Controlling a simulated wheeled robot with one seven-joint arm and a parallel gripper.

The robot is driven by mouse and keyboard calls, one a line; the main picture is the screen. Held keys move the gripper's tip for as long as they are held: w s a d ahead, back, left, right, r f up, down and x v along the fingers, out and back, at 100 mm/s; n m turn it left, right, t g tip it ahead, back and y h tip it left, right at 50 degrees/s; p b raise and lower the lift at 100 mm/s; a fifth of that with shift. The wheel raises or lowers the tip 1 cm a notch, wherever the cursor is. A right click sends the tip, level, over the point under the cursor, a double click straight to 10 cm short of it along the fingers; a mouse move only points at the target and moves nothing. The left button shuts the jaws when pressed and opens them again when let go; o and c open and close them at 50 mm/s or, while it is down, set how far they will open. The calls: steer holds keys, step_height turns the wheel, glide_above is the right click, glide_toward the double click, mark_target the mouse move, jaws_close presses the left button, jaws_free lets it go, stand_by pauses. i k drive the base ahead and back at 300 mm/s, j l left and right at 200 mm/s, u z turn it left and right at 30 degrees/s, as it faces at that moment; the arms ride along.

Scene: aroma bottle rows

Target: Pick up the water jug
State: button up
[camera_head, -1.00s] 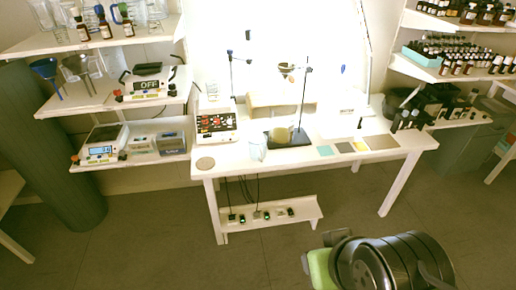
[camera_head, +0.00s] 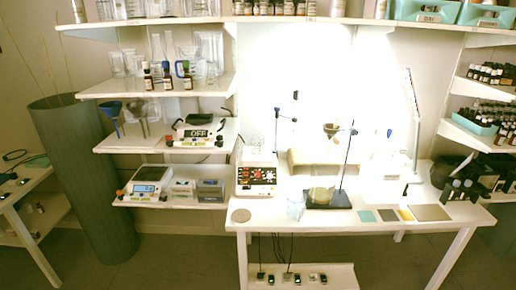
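A clear, bluish glass vessel (camera_head: 295,208), possibly the water jug, stands upright on the front of the white table (camera_head: 270,214). It is too small to tell whether it has a handle. Just right of it, a vessel with yellowish content (camera_head: 321,195) sits at the black stand base (camera_head: 340,203). More clear glass vessels (camera_head: 160,60) stand on the upper left shelf, and any of these could also be a jug. My gripper is not in view.
A device with red knobs (camera_head: 257,178) and a round pad (camera_head: 241,215) are at the table's left end. Coloured flat tiles (camera_head: 388,215) lie to the right. A tall grey-green cylinder (camera_head: 85,170) stands on the floor at left. Bottle shelves (camera_head: 470,130) are at right.

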mark_target(296, 209)
steer(key=i+l+u, duration=0.2)
steer(key=i+u, duration=0.25)
steer(key=i+l+u, duration=0.6)
steer(key=l+u, duration=0.25)
steer(key=i+l+u, duration=0.25)
steer(key=l+u, duration=0.2)
